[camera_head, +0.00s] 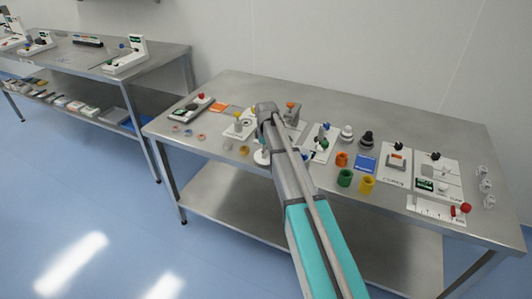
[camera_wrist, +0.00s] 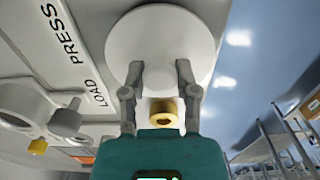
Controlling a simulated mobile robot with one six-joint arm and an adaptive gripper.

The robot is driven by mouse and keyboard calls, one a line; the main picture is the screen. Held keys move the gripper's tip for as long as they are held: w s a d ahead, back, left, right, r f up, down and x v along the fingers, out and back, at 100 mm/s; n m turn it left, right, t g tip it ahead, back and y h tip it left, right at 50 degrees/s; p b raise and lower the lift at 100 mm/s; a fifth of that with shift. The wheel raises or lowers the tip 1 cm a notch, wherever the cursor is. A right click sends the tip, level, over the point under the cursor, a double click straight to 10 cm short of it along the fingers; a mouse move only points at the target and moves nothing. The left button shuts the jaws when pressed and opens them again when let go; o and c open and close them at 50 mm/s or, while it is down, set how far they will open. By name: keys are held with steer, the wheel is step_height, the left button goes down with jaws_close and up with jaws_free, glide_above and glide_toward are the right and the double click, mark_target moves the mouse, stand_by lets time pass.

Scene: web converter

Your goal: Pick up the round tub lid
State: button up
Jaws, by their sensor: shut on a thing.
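The round tub lid is a plain white disc (camera_wrist: 160,40), seen large at the top of the wrist view. My gripper (camera_wrist: 160,75) has one finger on each side of its near part, shut on it. In the head view the white lid (camera_head: 261,157) shows just left of my arm, near the front edge of the right table. My arm hides part of it there, and the fingers cannot be made out. Whether the lid is clear of the tabletop cannot be told.
A yellow ring (camera_wrist: 163,112) shows between my fingers, beyond them. A panel marked "LOAD PRESS" (camera_wrist: 75,50) with grey knobs is close on the left. On the steel table (camera_head: 215,165), small rings lie left of the lid; green (camera_head: 345,178) and yellow cups (camera_head: 367,184) stand right of my arm.

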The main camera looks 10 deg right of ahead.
steer(key=shift+r+p, duration=0.55)
steer(key=shift+r, duration=0.2)
steer(key=s+r+p, duration=1.1)
steer(key=s, duration=0.3)
steer(key=shift+d, duration=0.25)
steer(key=w+d+r+m+p, duration=0.1)
steer(key=w+d+m, duration=0.5)
steer(key=d, duration=0.4)
steer(key=shift+w+d+r, duration=0.15)
steer(key=shift+w+r, duration=0.1)
steer(key=shift+f, duration=0.15)
